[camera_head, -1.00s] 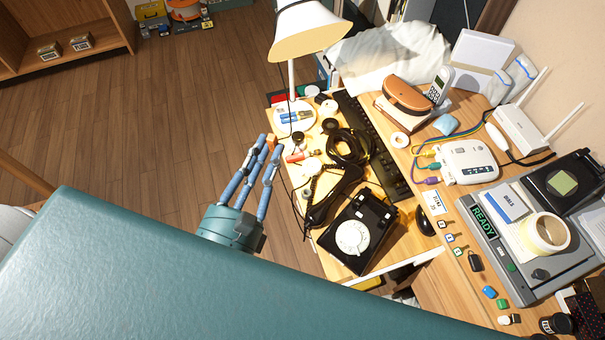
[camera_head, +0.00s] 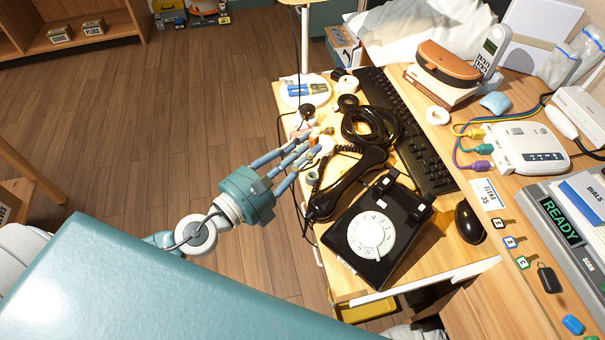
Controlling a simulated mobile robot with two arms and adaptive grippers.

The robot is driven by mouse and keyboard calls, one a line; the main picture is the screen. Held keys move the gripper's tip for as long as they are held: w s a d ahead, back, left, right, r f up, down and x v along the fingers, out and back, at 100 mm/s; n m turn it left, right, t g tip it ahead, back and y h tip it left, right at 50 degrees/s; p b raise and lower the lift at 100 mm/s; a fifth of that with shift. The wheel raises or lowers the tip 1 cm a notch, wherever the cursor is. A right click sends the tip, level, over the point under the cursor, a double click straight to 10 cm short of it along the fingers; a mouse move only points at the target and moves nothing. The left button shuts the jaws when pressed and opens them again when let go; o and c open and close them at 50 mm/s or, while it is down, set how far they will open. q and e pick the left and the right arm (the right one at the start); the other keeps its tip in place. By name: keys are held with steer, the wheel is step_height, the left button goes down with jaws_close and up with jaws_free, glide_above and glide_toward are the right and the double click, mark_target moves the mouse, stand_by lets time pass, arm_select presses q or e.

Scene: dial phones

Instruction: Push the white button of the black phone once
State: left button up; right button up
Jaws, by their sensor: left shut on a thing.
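The black phone (camera_head: 350,262) lies on the light wooden desk with its white rotary dial (camera_head: 371,235) facing up. Two small white pieces show on its cradle, one at the upper left (camera_head: 387,183) and one at the right (camera_head: 417,212). Its black handset (camera_head: 345,186) lies off the cradle, left of the phone. My left gripper (camera_head: 322,138) is above the desk's left part, up and left of the phone and apart from it. Its blue fingers are closed together on a small thing, which is mostly hidden and too small to name. My right gripper is out of view.
A coiled black cable (camera_head: 371,128), a black keyboard (camera_head: 410,135) and a black mouse (camera_head: 469,222) surround the phone. A lamp base (camera_head: 292,99) and small clutter stand near my left fingers. The air above the dial is clear.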

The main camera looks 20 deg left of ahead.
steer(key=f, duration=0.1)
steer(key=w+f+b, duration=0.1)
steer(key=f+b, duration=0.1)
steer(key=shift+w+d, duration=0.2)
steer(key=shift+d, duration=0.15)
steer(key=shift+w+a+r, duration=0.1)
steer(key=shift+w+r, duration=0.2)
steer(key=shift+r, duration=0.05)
arm_select(q)
steer(key=shift+g+h, duration=0.3)
steer(key=shift+g, duration=0.1)
steer(key=f, duration=0.2)
steer(key=f+b, duration=0.1)
steer(key=f, duration=0.1)
steer(key=f+b, duration=0.1)
steer(key=f, duration=0.1)
steer(key=shift+w+a, duration=0.2)
steer(key=shift+w, duration=0.2)
steer(key=shift+f+b, duration=0.5)
steer(key=shift+b, duration=0.1)
steer(key=shift+f, duration=0.2)
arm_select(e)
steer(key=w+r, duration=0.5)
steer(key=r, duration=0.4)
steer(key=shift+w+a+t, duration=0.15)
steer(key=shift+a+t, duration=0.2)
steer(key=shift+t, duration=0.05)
arm_select(q)
steer(key=shift+f, duration=0.1)
